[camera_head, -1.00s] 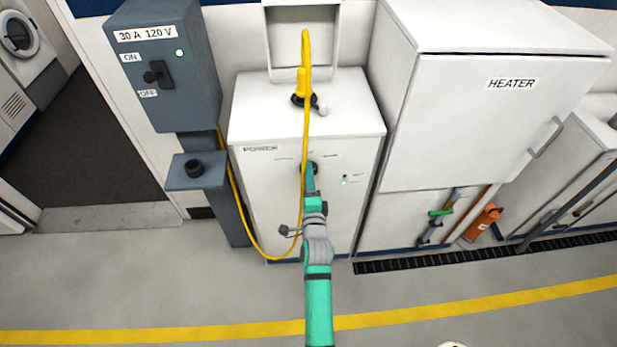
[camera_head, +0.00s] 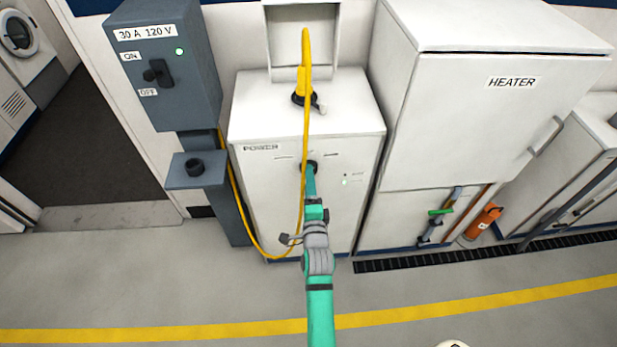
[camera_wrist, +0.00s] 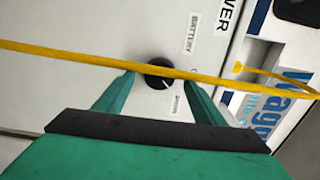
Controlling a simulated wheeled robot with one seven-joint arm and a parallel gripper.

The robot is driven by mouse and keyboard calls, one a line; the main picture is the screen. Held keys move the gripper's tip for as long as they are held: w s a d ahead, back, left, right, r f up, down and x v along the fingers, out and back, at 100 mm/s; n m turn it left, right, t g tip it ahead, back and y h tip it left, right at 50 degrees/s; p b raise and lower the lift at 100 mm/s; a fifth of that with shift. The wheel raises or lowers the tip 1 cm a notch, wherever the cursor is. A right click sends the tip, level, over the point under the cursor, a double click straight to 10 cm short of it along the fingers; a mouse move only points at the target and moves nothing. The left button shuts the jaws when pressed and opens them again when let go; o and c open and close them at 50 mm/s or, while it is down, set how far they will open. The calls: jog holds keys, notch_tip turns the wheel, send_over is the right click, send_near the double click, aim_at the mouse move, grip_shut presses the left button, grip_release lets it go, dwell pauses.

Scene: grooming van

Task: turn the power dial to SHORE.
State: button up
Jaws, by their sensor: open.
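The power dial (camera_wrist: 160,75) is a round black knob on the front of the white power cabinet (camera_head: 260,190). In the wrist view it sits between the two teal fingers of my gripper (camera_wrist: 158,88), which are open, one on each side. I cannot tell whether they touch it. The dial shows a pale pointer line toward its lower right. A BATTERY label (camera_wrist: 192,33) is above it, and a small label (camera_wrist: 177,107) is below, too blurred to read surely. In the head view the dial (camera_head: 312,167) is partly hidden by my gripper (camera_head: 309,172).
A yellow cable (camera_head: 306,80) hangs in front of the cabinet and crosses the dial's upper edge in the wrist view. A grey breaker box (camera_head: 185,95) stands left, its green lamp lit. The heater cabinet (camera_head: 450,130) stands close on the right. The floor in front is clear.

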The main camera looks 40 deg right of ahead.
jog(key=v, duration=0.8)
jog(key=shift+d, duration=0.1)
jog(key=s+a+f+n+y, duration=0.25)
jog(key=s+a+n, duration=0.4)
jog(key=a, duration=0.35)
jog(key=s+a+f+n+y, duration=0.25)
jog(key=s+a+n, duration=0.4)
jog(key=a, duration=0.35)
jog(key=s+a+r+n+y, duration=0.2)
jog(key=s+a+r+n, duration=0.1)
jog(key=s+a+n, duration=0.2)
jog(key=s+a+r+n+y, duration=0.2)
jog(key=s+a+n, duration=0.4)
jog(key=s, duration=0.4)
jog(key=shift+s+a+r+y, duration=0.15)
jog(key=shift+r+y, duration=0.15)
jog(key=shift+r, duration=0.15)
